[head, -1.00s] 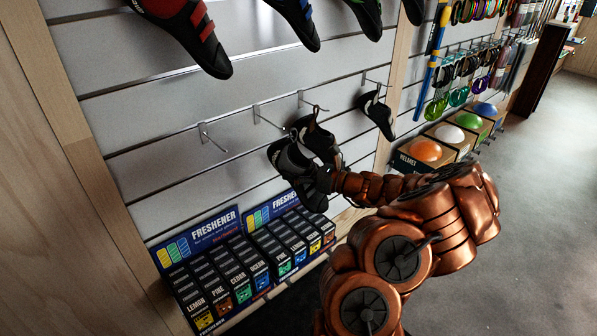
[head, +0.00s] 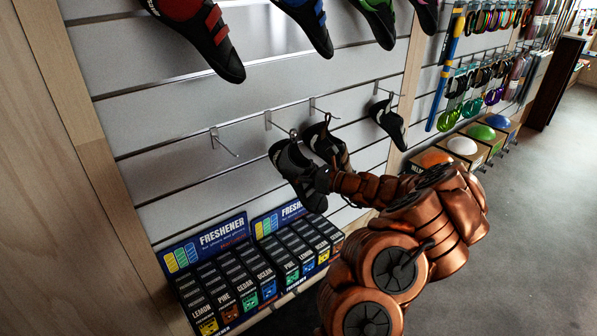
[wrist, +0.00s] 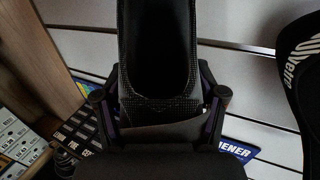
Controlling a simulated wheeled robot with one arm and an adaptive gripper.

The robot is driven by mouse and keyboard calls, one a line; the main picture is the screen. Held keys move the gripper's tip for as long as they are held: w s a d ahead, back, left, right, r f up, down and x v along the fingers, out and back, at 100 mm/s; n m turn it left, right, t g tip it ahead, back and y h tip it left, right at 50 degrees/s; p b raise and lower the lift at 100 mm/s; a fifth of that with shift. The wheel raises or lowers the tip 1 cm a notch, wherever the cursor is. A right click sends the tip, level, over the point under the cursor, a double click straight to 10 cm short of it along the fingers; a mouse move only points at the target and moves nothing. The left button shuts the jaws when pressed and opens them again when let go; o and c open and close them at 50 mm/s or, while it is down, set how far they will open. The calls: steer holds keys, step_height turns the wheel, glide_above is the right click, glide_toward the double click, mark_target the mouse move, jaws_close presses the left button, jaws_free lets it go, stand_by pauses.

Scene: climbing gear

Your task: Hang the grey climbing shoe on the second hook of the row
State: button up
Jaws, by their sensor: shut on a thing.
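The grey climbing shoe (head: 288,161) hangs upright in my gripper (head: 320,180), close in front of the second hook (head: 270,122). The hook's tip shows just above the shoe's upper end; I cannot tell whether a loop is around it. In the wrist view the shoe (wrist: 157,113) fills the middle, its dark opening upward, with the fingers of my gripper (wrist: 160,120) shut on both sides of it. The first hook (head: 218,140) is empty.
A dark shoe with brown parts (head: 328,143) hangs on the third hook, right beside the grey shoe. A black shoe (head: 390,122) hangs on the fourth. Larger shoes (head: 212,40) hang above. Freshener boxes (head: 235,277) stand below. The floor at right is clear.

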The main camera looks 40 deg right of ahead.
steer(key=shift+w+f+b, duration=0.1)
steer(key=shift+w+b, duration=0.3)
steer(key=shift+w, duration=1.45)
steer(key=shift+w+a+f, duration=0.1)
steer(key=shift+w+f, duration=0.35)
steer(key=shift+w, duration=0.1)
steer(key=shift+f, duration=0.1)
steer(key=o, duration=1.4)
steer(key=v, duration=1.2)
